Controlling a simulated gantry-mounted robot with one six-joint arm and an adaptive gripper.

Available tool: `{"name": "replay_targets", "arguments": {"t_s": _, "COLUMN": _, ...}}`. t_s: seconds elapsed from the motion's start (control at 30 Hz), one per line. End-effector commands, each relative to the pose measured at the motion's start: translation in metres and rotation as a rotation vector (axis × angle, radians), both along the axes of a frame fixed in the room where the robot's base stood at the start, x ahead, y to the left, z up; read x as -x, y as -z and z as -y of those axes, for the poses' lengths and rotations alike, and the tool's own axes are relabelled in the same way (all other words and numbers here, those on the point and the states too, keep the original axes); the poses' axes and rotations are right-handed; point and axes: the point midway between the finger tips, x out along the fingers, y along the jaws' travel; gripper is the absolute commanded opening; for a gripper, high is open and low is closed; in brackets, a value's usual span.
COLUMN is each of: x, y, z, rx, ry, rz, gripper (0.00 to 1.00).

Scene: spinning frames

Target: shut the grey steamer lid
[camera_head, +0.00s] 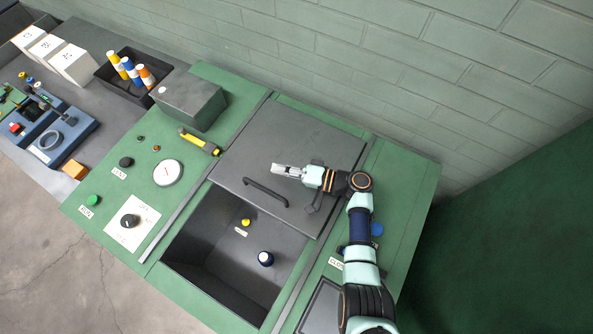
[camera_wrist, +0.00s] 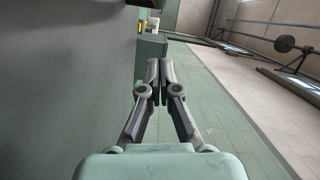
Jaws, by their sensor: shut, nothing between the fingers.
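The grey steamer lid (camera_head: 270,140) is a flat panel between two rails. It covers the back part of the sunken grey steamer bin (camera_head: 205,232), and the front part of the bin is open. A dark bar handle (camera_head: 264,191) runs near the lid's front edge. My gripper (camera_head: 276,169) is over the lid, just behind the handle and apart from it in the picture. Its fingers point left. The wrist view shows the fingers (camera_wrist: 160,66) together and empty. Whether they touch the lid cannot be told.
A grey box (camera_head: 190,101) and a yellow-handled tool (camera_head: 199,142) lie left of the lid. A green brick wall (camera_head: 340,60) stands behind.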

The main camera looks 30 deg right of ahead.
Motion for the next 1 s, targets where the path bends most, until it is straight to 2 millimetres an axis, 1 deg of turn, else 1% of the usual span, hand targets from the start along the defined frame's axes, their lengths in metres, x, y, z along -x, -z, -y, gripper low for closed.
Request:
{"name": "replay_targets", "arguments": {"t_s": 0.03, "x": -0.008, "y": 0.000, "z": -0.008, "rx": 0.000, "ry": -0.004, "rz": 0.000, "gripper": 0.00}}
{"name": "replay_targets", "arguments": {"t_s": 0.1, "x": -0.019, "y": 0.001, "z": -0.017, "rx": -0.001, "ry": -0.004, "rz": 0.001, "gripper": 0.00}}
{"name": "replay_targets", "arguments": {"t_s": 0.2, "x": -0.008, "y": 0.002, "z": -0.033, "rx": -0.002, "ry": -0.002, "rz": -0.002, "gripper": 0.00}}
{"name": "replay_targets", "arguments": {"t_s": 0.3, "x": -0.003, "y": 0.005, "z": -0.042, "rx": -0.001, "ry": -0.001, "rz": -0.001, "gripper": 0.00}}
{"name": "replay_targets", "arguments": {"t_s": 0.47, "x": 0.001, "y": 0.008, "z": -0.049, "rx": 0.000, "ry": 0.001, "rz": 0.000, "gripper": 0.00}}
{"name": "replay_targets", "arguments": {"t_s": 0.87, "x": 0.002, "y": 0.008, "z": -0.051, "rx": 0.000, "ry": 0.000, "rz": 0.000, "gripper": 0.00}}
{"name": "replay_targets", "arguments": {"t_s": 1.0, "x": 0.006, "y": 0.008, "z": -0.059, "rx": -0.001, "ry": -0.002, "rz": 0.000, "gripper": 0.00}}
